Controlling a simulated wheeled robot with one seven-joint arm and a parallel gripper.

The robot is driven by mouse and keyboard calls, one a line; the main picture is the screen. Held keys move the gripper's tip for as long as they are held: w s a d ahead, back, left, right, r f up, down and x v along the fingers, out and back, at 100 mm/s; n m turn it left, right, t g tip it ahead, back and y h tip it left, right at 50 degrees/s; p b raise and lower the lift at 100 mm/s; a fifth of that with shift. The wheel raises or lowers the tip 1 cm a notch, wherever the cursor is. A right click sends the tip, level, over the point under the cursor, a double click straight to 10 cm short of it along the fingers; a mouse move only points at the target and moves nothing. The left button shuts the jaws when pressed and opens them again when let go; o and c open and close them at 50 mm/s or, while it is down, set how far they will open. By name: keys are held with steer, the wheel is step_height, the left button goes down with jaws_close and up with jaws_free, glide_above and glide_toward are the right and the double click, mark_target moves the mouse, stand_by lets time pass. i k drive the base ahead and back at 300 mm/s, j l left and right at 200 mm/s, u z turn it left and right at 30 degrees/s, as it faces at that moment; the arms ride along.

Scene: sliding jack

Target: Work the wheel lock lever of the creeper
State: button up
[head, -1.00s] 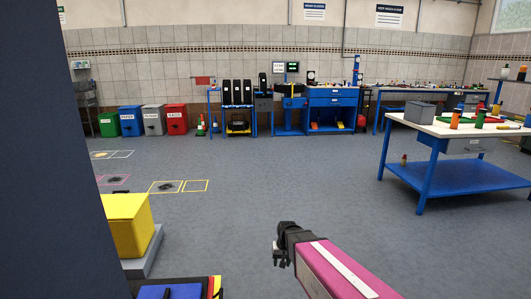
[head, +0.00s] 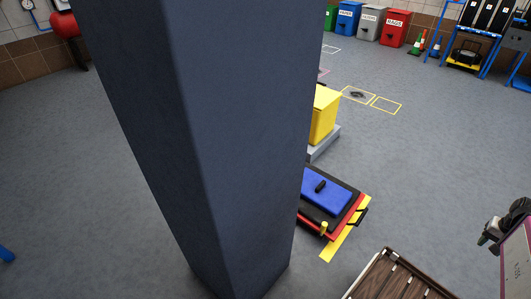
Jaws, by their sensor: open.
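A low flat stack, which looks like the creeper (head: 340,224), lies on the floor right of a thick pillar. It has a red base, a black layer and a blue pad (head: 326,192) with a small black piece on top. A small yellow upright piece (head: 324,228) stands at its near edge, and a black piece (head: 361,216) sticks out at its right. I cannot tell which piece is the wheel lock lever. The pillar may hide its left side. My gripper (head: 486,237) is open and empty at the right edge, well right of the creeper and apart from it.
The dark pillar (head: 205,130) fills the middle left. A yellow box (head: 324,115) on a grey base stands behind the creeper. A brown slatted wooden object (head: 395,278) lies in front. Coloured bins (head: 370,22) stand at the back. Floor to the right of the creeper is clear.

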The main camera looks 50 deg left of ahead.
mark_target(321, 235)
steer(key=i+l+u, duration=0.15)
steer(key=i+l, duration=0.15)
steer(key=i, duration=0.2)
steer(key=i+l+u, duration=0.15)
steer(key=i+l, duration=0.2)
steer(key=i, duration=0.15)
steer(key=u, duration=2.4)
